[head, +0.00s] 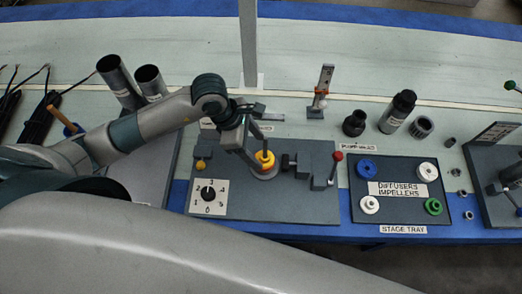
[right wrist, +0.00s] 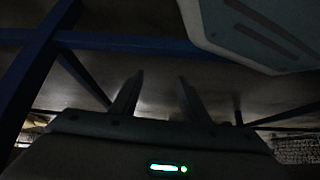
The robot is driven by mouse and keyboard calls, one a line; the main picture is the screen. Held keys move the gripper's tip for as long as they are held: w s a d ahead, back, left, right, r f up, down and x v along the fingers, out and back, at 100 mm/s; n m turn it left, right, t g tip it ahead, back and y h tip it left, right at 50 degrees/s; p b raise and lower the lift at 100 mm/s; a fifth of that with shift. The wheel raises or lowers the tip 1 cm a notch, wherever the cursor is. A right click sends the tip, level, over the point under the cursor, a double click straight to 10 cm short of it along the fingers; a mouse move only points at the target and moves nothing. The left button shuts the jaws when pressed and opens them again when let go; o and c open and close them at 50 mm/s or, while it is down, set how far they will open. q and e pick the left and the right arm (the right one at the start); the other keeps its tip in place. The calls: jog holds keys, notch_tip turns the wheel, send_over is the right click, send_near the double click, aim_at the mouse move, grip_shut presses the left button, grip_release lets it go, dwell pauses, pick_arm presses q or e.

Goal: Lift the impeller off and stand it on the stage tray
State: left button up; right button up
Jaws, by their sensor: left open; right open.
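A yellow part (head: 265,158), which looks like the impeller, sits on a round grey base on the dark fixture plate (head: 240,205). My left gripper (head: 257,150) is open right at the yellow part, with a finger beside its left side; whether it touches cannot be told. The stage tray (head: 385,216) is a dark board at the right, labelled for diffusers and impellers. On it are a blue ring (head: 367,168), a white ring (head: 428,172), a white part (head: 369,205) and a green part (head: 433,206). My right gripper (right wrist: 158,82) is open and empty in the right wrist view.
A red-knobbed lever (head: 337,157) and a numbered dial (head: 208,193) stand on the fixture plate. Dark cylinders (head: 398,111) stand behind the tray. Two grey tubes (head: 120,82) lean at the left. Blue frame bars (right wrist: 110,42) lie near my right gripper.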

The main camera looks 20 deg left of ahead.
aim_at(263, 155)
pick_arm(q)
jog(key=x, duration=0.3)
jog(key=shift+d+f, duration=0.15)
jog(key=shift+f, duration=0.15)
pick_arm(e)
jog(key=shift+s+d+f+g, duration=0.2)
jog(key=shift+s+d+f, duration=0.1)
jog(key=shift+s+d, duration=0.25)
jog(key=shift+s+d+f+g, duration=0.2)
jog(key=shift+s+d+f, duration=0.1)
jog(key=shift+s, duration=0.35)
pick_arm(q)
jog(key=c, duration=1.4)
pick_arm(e)
jog(key=shift+w+a+r, duration=0.1)
jog(key=shift+a, duration=0.2)
pick_arm(q)
jog(key=shift+r+p, duration=0.5)
jog(key=shift+r, duration=0.1)
pick_arm(e)
jog(key=shift+r, duration=0.3)
jog(key=shift+d, duration=0.15)
